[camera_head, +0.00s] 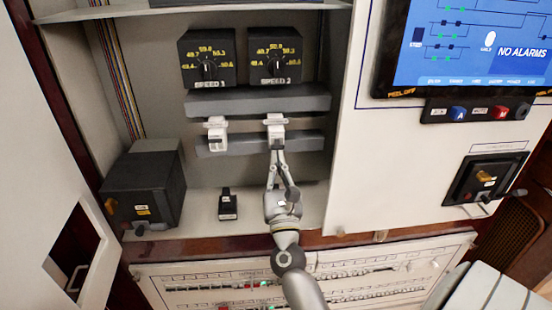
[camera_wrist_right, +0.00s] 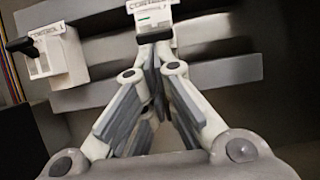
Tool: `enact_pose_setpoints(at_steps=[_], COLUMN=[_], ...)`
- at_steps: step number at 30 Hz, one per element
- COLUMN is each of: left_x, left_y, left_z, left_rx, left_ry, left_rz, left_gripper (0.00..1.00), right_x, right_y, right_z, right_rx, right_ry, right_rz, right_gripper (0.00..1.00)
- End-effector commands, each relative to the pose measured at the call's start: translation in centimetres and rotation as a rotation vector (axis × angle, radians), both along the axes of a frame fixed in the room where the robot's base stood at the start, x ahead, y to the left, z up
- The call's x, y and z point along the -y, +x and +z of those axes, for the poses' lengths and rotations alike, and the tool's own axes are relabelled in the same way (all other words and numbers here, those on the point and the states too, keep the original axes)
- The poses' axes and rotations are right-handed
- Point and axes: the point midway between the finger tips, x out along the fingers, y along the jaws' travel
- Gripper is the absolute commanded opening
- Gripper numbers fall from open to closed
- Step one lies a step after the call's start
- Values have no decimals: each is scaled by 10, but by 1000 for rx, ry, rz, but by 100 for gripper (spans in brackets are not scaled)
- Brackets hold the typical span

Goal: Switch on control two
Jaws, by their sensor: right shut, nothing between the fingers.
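The control two breaker (camera_head: 275,122) is the right one of two white switches on a grey rail. It also shows in the right wrist view (camera_wrist_right: 152,14), with a green mark on its face and a dark lever (camera_wrist_right: 154,35) at its lower edge. My right gripper (camera_head: 277,153) is shut and empty, its fingertips (camera_wrist_right: 154,52) right at or just below that lever. I cannot tell whether they touch it. The control one breaker (camera_head: 216,134) stands to the left, and its label and dark lever also show in the right wrist view (camera_wrist_right: 56,58). My left gripper is out of view.
Two dials, SPEED 1 (camera_head: 208,58) and SPEED 2 (camera_head: 275,55), sit above a grey rail. A dark box (camera_head: 145,185) stands at left, and a small black switch (camera_head: 228,205) is left of my right wrist. A screen (camera_head: 470,45) is at upper right.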

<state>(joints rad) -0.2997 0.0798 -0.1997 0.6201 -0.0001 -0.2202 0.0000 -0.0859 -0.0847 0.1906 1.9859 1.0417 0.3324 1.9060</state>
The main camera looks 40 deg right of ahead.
Motion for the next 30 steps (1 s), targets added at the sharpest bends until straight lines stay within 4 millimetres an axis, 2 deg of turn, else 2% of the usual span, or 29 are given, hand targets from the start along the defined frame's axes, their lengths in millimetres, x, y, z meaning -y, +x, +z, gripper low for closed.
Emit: enact_pose_setpoints(at_steps=[15, 22, 30], left_x=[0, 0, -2], left_y=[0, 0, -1], left_z=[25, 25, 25], left_rx=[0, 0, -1], left_ry=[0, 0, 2], left_rz=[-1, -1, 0], left_gripper=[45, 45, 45], right_x=[-3, -7, -7], right_y=[-8, -14, -15], right_z=[12, 20, 19], right_rx=[-24, -22, -25], right_ry=[15, 17, 16], right_rz=[0, -1, -1], right_gripper=[0, 0, 0])
